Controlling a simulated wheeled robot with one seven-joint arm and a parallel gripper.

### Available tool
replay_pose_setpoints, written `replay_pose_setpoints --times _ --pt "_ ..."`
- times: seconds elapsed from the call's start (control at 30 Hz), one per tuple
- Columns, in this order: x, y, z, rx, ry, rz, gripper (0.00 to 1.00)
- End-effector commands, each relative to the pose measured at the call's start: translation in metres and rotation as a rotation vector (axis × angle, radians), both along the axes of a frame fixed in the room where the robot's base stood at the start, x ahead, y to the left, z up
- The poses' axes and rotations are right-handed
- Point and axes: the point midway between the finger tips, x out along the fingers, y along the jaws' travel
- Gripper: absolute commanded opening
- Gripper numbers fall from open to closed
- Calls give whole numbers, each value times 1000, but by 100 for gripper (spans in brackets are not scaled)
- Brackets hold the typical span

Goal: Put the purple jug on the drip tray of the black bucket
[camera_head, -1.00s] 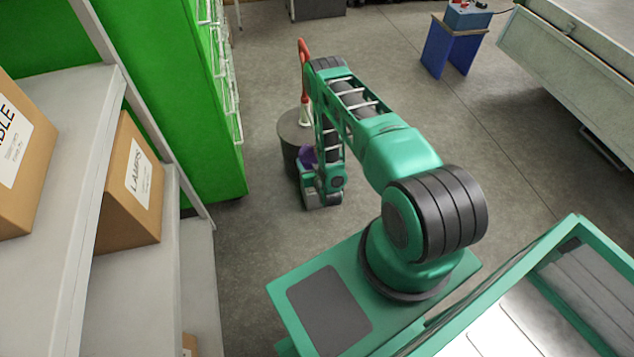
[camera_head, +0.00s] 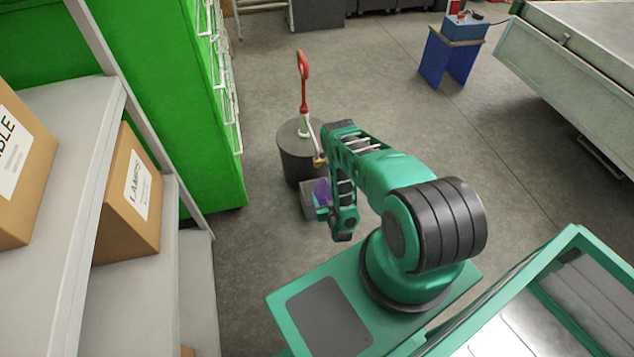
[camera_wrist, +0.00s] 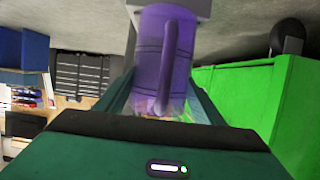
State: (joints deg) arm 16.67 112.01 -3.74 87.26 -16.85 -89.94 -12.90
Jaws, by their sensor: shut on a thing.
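The purple jug (camera_head: 322,191) is at the near side of the black bucket (camera_head: 296,166), over or at the small grey drip tray (camera_head: 308,207). My gripper (camera_head: 328,208) is shut on the jug from the near side. In the wrist view the jug (camera_wrist: 165,55) is between my fingers (camera_wrist: 162,100), its handle facing the camera. A grey block, likely the drip tray (camera_wrist: 200,9), shows at the jug's far end in that view. I cannot tell whether the jug touches the tray. The arm partly hides the tray's right side.
A pump with a red handle (camera_head: 303,80) stands on the bucket, its spout (camera_head: 317,150) reaching toward the jug. A green cabinet (camera_head: 215,150) and a grey shelf with boxes (camera_head: 130,185) are at left. Floor right of the bucket is clear up to a blue stand (camera_head: 447,60).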

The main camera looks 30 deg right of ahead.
Motion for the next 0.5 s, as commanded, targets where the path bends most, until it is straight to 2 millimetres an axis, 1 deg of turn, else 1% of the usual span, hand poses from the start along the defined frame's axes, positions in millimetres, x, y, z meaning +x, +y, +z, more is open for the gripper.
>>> replay_pose_setpoints --times 0.03,0.2,0.3,0.5 --pt "12 -4 1 -1 -4 -1 39" --pt "47 -14 1 0 -3 -1 39" --pt "60 -18 1 -1 -2 0 39" --pt "73 -22 0 0 -1 0 39"
